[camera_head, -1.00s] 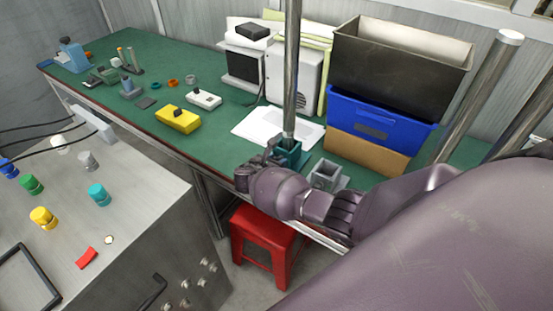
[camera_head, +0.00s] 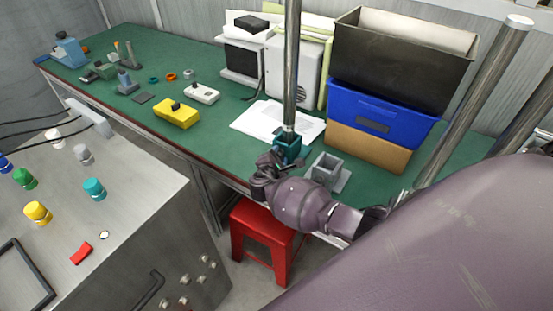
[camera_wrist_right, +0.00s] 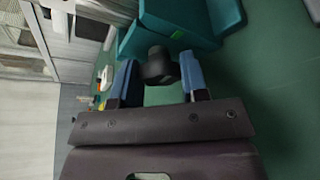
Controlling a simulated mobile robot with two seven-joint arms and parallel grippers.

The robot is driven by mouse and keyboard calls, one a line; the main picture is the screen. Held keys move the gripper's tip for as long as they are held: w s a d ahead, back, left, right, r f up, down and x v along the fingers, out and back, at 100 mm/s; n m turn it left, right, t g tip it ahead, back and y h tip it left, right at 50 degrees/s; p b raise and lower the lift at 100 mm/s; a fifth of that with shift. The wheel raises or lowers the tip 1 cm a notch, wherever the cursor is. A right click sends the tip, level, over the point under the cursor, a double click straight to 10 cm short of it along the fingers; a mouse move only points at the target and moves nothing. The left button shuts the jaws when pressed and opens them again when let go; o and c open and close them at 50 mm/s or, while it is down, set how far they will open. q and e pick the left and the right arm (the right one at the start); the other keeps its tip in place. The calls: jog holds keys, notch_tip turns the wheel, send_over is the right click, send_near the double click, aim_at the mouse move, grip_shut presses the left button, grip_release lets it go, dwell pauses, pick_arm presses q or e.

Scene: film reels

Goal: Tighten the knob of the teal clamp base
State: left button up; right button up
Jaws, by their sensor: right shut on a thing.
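The teal clamp base (camera_head: 292,146) stands near the front edge of the green workbench with an upright steel pole in it. It shows large at the top of the right wrist view (camera_wrist_right: 178,22). Its black knob (camera_wrist_right: 160,66) sticks out toward my right gripper (camera_wrist_right: 160,78). The blue fingers are on either side of the knob and shut on it. In the head view my right gripper (camera_head: 273,160) is at the front left of the clamp base, and the knob is hidden there. My left gripper is in neither view.
A grey clamp base (camera_head: 327,170) without a pole stands just to the right. A blue bin (camera_head: 375,118) and a dark bin (camera_head: 400,55) are stacked behind. White paper (camera_head: 262,118) lies to the left. A red stool (camera_head: 270,235) is below the bench edge.

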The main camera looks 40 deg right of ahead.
jog(key=shift+f+m+t+b, duration=0.1)
jog(key=shift+m+t+b, duration=0.2)
jog(key=shift+m+b, duration=0.25)
jog(key=o, duration=0.9)
jog(key=p+v, duration=0.1)
jog(key=v, duration=1)
jog(key=shift+f, duration=0.1)
